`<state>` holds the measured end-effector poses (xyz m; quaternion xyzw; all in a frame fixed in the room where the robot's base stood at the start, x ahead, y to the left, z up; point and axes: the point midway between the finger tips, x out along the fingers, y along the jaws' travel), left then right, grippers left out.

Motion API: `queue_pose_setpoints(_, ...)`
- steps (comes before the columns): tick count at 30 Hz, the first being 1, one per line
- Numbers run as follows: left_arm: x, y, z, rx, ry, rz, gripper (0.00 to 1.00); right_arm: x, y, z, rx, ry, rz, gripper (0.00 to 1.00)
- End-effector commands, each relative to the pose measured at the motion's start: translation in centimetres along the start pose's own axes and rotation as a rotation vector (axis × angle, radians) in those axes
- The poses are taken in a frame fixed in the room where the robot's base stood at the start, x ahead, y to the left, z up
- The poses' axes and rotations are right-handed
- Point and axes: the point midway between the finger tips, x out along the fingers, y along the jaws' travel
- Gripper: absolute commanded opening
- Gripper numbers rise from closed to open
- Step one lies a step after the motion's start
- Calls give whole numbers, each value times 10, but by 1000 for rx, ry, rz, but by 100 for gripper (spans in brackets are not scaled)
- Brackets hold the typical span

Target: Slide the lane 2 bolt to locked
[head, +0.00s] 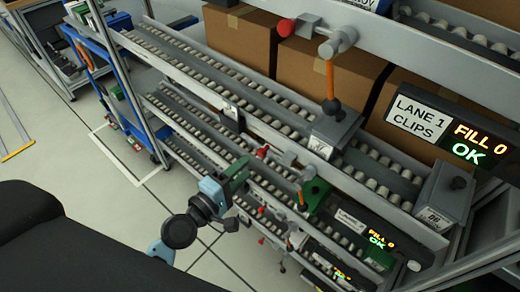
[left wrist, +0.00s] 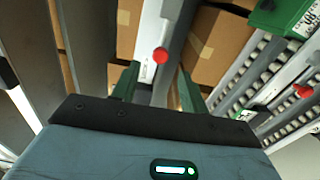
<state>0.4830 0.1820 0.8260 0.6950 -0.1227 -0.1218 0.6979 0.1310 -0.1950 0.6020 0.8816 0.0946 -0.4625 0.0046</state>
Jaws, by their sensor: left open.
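A red knob (head: 262,152) sits at the left end of a grey bolt fitting on the second lane down. A red knob (left wrist: 160,55) also shows in the left wrist view, between and beyond the fingers, against a pale rail. My left gripper (head: 243,166) is open and empty, just left of and below the second-lane knob in the head view. In the left wrist view the gripper (left wrist: 157,88) has green fingers spread apart, not visibly touching the knob. My right gripper is out of view.
The top lane has another red knob (head: 286,27), an orange lever (head: 330,80) and a LANE 1 CLIPS sign (head: 417,117). The second lane has a display (head: 378,240) reading FILL 0 OK. Cardboard boxes (head: 325,78) stand behind.

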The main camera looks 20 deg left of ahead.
Motion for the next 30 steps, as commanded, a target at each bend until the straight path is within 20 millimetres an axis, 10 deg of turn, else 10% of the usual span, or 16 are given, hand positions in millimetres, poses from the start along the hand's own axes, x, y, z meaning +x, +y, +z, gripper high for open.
queue_pose_setpoints(18,71,0,0,3,-1,0,44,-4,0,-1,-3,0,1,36)
queue_pose_setpoints(30,78,0,0,4,-1,-2,43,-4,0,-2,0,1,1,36)
